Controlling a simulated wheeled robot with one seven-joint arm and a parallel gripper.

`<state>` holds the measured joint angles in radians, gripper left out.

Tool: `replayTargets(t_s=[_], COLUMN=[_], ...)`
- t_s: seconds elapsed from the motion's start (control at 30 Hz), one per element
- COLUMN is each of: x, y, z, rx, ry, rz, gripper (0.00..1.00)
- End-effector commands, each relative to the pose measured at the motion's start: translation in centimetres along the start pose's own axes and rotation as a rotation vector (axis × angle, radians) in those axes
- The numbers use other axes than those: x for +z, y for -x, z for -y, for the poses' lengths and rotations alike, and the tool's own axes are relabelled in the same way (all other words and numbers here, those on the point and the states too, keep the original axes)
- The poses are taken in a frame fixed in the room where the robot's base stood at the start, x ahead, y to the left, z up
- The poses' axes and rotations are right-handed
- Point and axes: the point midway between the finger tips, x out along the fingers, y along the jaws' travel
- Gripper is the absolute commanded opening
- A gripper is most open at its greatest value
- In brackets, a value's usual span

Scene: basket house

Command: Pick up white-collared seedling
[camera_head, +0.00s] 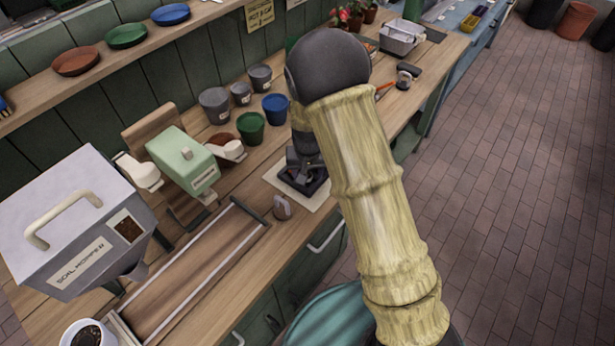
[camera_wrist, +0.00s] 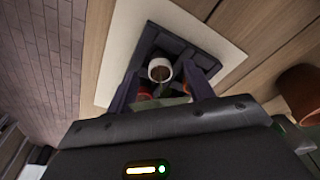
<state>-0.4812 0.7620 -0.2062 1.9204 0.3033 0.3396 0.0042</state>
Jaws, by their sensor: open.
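In the wrist view, a small round pot or plug with a white rim (camera_wrist: 160,66) and dark soil sits at a dark tray (camera_wrist: 178,42). A bit of green shows just below it. My gripper (camera_wrist: 162,76) is open, with one dark finger on each side of the white rim; I cannot tell whether they touch it. Red-orange bits, partly hidden, show beside the fingers. In the head view, my gripper (camera_head: 304,160) points down over the dark tray (camera_head: 312,190), and the seedling is hidden behind it.
The tray rests on a pale mat (camera_head: 270,176) on the wooden bench. Grey pots (camera_head: 214,106), a green pot (camera_head: 251,127) and a blue pot (camera_head: 276,108) stand behind. A small grey-brown object (camera_head: 282,208) stands near the mat. A soil hopper (camera_head: 75,220) is at left.

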Motion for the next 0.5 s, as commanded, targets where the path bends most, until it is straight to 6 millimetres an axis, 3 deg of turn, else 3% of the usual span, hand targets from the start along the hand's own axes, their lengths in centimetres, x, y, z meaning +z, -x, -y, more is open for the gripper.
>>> replayTargets(t_s=[0.13,0.5], x=[0.03,0.01], y=[-1.08,-1.11], z=[0.00,0.01], rx=[0.000,0.000], ry=[0.001,0.001], rz=[0.001,0.000], gripper=[0.52,0.52])
